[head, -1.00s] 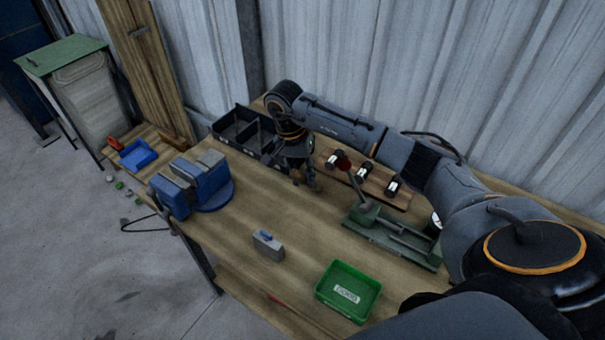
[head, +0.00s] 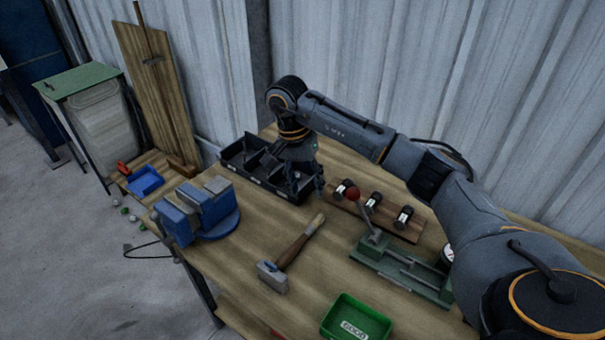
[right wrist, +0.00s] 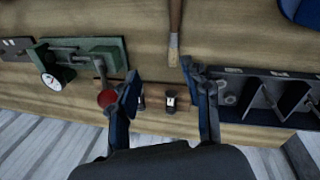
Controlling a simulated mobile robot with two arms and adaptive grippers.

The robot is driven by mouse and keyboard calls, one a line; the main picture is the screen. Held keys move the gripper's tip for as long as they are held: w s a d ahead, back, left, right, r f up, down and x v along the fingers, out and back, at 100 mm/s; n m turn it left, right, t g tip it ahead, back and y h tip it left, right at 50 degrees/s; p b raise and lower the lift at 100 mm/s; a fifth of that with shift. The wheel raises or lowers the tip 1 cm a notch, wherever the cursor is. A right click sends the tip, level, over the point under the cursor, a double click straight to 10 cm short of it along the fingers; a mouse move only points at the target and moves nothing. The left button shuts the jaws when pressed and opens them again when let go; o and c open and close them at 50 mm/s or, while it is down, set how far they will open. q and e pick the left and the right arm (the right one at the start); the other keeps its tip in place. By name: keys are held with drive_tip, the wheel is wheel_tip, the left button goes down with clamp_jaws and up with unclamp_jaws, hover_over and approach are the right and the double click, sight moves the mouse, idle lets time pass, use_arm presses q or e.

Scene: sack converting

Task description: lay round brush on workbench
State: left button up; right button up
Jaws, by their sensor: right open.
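I cannot make out a round brush for certain in either view. The wooden workbench (head: 335,262) runs across the middle of the head view. My right gripper (head: 307,188) is over its back part, beside the black divided bin (head: 285,190). In the right wrist view the open fingers (right wrist: 162,72) are apart with nothing between them. A wooden handle (right wrist: 175,28) lies beyond them there. In the head view a handled tool with a grey block-shaped head (head: 272,276), like a hammer, lies on the bench. My left gripper is not in view.
A blue vise (head: 200,210) stands at the left bench edge. A wooden rack with dark cylinders (head: 403,218) and a green lever fixture (head: 400,272) are on the right. A green bin (head: 355,318) is in front. The bench between vise and fixture is mostly clear.

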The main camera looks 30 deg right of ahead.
drive_tip(key=shift+w+a+r, duration=0.15)
drive_tip(key=shift+w+r, duration=0.05)
drive_tip(key=shift+r, duration=1.15)
drive_tip(key=shift+w+a+r, duration=0.1)
drive_tip(key=shift+w+r, duration=0.05)
drive_tip(key=shift+r, duration=1.15)
